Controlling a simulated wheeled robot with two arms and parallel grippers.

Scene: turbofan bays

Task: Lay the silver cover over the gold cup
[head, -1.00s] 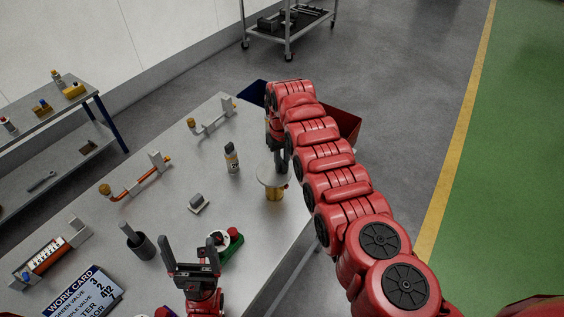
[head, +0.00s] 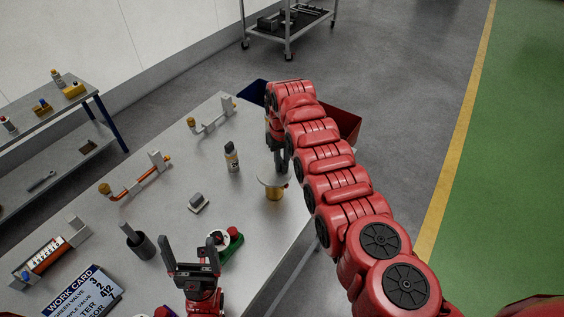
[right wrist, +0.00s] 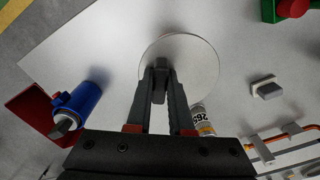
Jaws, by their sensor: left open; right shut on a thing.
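The silver cover (head: 268,180) is a flat round disc directly over the gold cup (head: 275,194), near the table's right edge. The cover looks level. I cannot tell whether it rests on the rim or hangs just above it. My right gripper (head: 281,168) comes down from above, shut on the cover's small knob. In the right wrist view the cover (right wrist: 195,60) lies below the fingers (right wrist: 160,80) and hides the cup. My left gripper (head: 189,249) is open and empty over the near part of the table.
A grey block (head: 198,203), a dark cylindrical holder (head: 140,243) and a green base with a red button (head: 234,238) are on the table (head: 180,160). A red bin (head: 347,122) is beyond the right edge.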

